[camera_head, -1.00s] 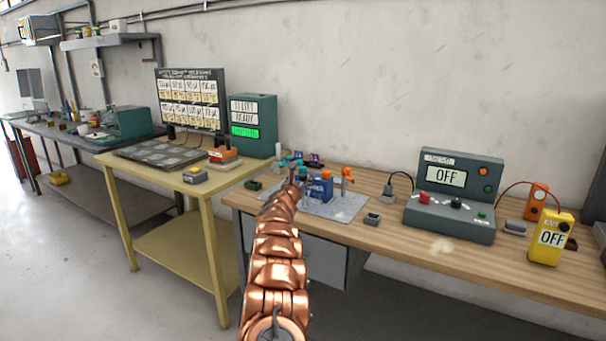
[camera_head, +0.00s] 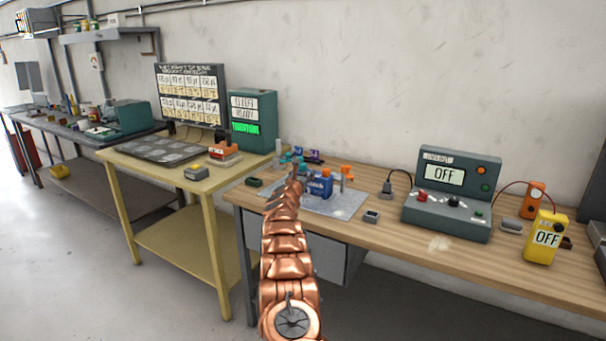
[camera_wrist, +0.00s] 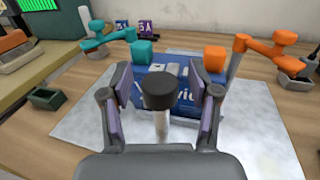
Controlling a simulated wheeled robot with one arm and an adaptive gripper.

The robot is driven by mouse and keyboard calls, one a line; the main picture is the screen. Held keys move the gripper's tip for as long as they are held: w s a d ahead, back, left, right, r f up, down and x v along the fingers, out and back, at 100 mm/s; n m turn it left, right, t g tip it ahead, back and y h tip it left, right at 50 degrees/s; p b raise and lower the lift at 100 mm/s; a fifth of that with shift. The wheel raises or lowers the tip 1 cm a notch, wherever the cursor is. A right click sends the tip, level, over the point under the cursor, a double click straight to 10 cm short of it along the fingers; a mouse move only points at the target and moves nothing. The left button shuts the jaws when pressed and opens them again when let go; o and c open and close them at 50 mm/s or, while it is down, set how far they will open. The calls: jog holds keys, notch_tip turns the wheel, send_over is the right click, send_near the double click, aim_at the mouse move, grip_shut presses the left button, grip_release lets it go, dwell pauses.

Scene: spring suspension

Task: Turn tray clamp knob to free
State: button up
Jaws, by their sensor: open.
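In the wrist view my gripper (camera_wrist: 167,88) is open, with one dark, purple-padded finger on each side of a black-capped knob (camera_wrist: 161,88) on a pale upright stem. I see gaps between the knob and both fingers. Behind it is a blue block (camera_wrist: 185,80) with white lettering, partly hidden by the knob and fingers. A teal clamp arm (camera_wrist: 141,49) reaches in from the left and an orange one (camera_wrist: 270,48) from the right. These stand on or beside a grey plate (camera_wrist: 75,138). In the head view the blue block (camera_head: 321,186) shows beyond my copper arm, which hides the knob.
A grey console (camera_head: 447,207) reading OFF and a yellow meter (camera_head: 546,238) stand to the right on the wooden bench. A small dark green box (camera_wrist: 46,99) lies left of the plate. A yellow table (camera_head: 214,177) with a dark tray (camera_head: 158,150) adjoins on the left.

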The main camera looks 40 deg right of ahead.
jog(key=shift+c, duration=0.4)
grip_shut()
